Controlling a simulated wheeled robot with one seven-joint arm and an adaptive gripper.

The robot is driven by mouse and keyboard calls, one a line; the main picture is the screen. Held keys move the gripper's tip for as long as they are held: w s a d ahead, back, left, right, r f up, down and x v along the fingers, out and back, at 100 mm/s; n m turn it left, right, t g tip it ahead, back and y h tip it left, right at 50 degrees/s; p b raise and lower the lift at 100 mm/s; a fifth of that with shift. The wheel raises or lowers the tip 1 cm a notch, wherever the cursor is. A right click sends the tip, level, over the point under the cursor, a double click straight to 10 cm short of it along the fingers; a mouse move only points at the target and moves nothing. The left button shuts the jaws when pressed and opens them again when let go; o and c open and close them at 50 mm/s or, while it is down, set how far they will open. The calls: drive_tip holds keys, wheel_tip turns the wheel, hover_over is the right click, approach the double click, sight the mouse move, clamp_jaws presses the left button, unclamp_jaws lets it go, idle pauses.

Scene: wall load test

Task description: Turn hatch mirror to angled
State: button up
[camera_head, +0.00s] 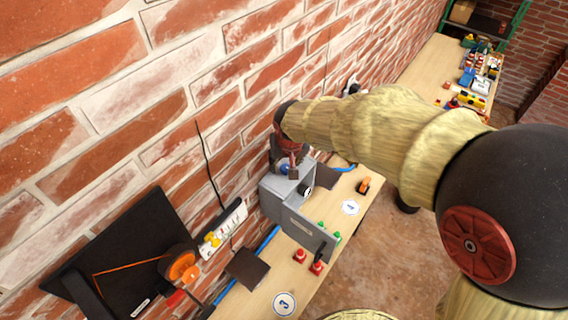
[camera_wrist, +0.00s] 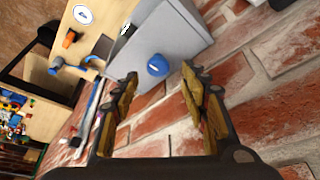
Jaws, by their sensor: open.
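A grey box (camera_head: 280,198) with an open door panel (camera_head: 305,230) stands on the wooden bench against the brick wall; I cannot tell which part is the hatch mirror. A round blue knob (camera_wrist: 157,65) sits on a side of this grey box (camera_wrist: 180,35) in the wrist view. My gripper (camera_wrist: 159,73) is open, with a finger on either side of the knob's near end; I see no clear contact. In the head view, my gripper (camera_head: 290,150) is at the box's far upper end, where a bit of blue (camera_head: 282,168) shows and my arm hides part of it.
A black panel (camera_head: 130,265) with an orange reel (camera_head: 179,266) and a white power strip (camera_head: 223,228) are left of the box. Red and green small parts (camera_head: 318,262) stand by the door. The brick wall (camera_wrist: 265,75) is close to my gripper.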

sight(286, 167)
drive_tip(key=x, duration=0.3)
drive_tip(key=shift+d, duration=0.25)
drive_tip(key=shift+w+a+f+p, duration=0.2)
drive_tip(key=shift+f+p, duration=0.1)
drive_tip(key=shift+f, duration=0.15)
drive_tip(key=shift+d, duration=0.1)
drive_tip(key=shift+s, duration=0.1)
drive_tip(key=c, duration=1.1)
drive_tip(key=shift+c, duration=0.2)
